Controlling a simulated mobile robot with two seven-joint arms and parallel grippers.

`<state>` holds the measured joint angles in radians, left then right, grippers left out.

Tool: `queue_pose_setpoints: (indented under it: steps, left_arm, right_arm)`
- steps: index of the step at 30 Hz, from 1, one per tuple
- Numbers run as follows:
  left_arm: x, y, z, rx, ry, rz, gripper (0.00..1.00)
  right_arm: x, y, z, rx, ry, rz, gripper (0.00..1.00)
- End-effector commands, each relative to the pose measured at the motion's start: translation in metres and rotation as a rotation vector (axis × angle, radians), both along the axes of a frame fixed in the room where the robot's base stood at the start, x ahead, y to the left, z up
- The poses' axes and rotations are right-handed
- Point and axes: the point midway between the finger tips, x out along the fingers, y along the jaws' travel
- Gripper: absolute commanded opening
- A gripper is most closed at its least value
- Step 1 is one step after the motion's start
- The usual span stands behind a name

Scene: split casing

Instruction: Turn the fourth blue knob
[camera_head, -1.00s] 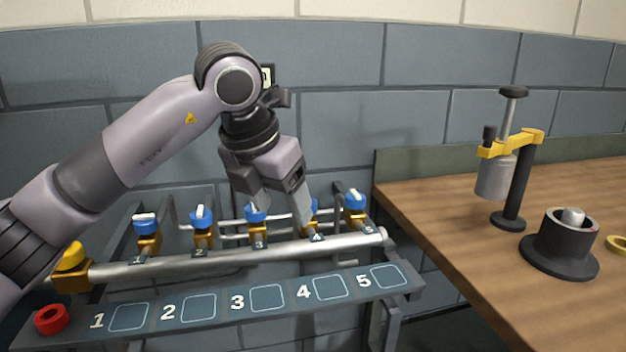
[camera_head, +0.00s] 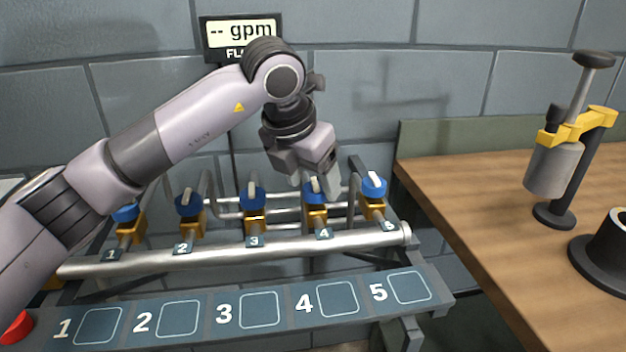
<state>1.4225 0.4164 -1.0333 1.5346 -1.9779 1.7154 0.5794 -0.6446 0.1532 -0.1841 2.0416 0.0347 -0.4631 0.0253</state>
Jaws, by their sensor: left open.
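A row of blue knobs with pale handles sits on brass valves along a grey pipe. The fourth blue knob (camera_head: 314,197) is above the tag 4, between the third knob (camera_head: 253,199) and the fifth knob (camera_head: 374,188). My left gripper (camera_head: 317,187) is open and points down at the fourth knob, with one finger on its left and one on its right. The fingers partly cover this knob, and I cannot tell whether they touch it. The second knob (camera_head: 188,206) and first knob (camera_head: 126,213) are farther left. My right gripper is not in view.
A sloped panel (camera_head: 280,310) with squares numbered 1 to 5 lies in front of the pipe (camera_head: 240,253). A flow display (camera_head: 240,32) hangs on the wall. A wooden table (camera_head: 480,215) on the right holds a stand with a grey cylinder (camera_head: 553,168).

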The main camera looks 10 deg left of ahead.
Motion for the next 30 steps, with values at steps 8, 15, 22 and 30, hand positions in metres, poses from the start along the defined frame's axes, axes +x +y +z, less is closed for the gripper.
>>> queue_pose_setpoints:
  steps: [8,15,22,30]
  left_arm:
    - [0.0036,-0.0017,-0.0095,-0.001,0.000,-0.001,0.67]
    - [0.0034,-0.0017,-0.0092,-0.001,0.000,-0.001,0.28]
    - [0.0034,-0.0016,-0.0090,0.000,0.000,-0.005,0.13]
    - [0.0038,-0.0007,-0.0085,0.000,0.000,-0.083,0.13]
  right_arm:
    - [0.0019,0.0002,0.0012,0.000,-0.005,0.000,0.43]
    - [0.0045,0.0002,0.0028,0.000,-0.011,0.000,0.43]
    - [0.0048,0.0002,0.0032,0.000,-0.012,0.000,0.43]
    - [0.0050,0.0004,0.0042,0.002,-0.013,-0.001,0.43]
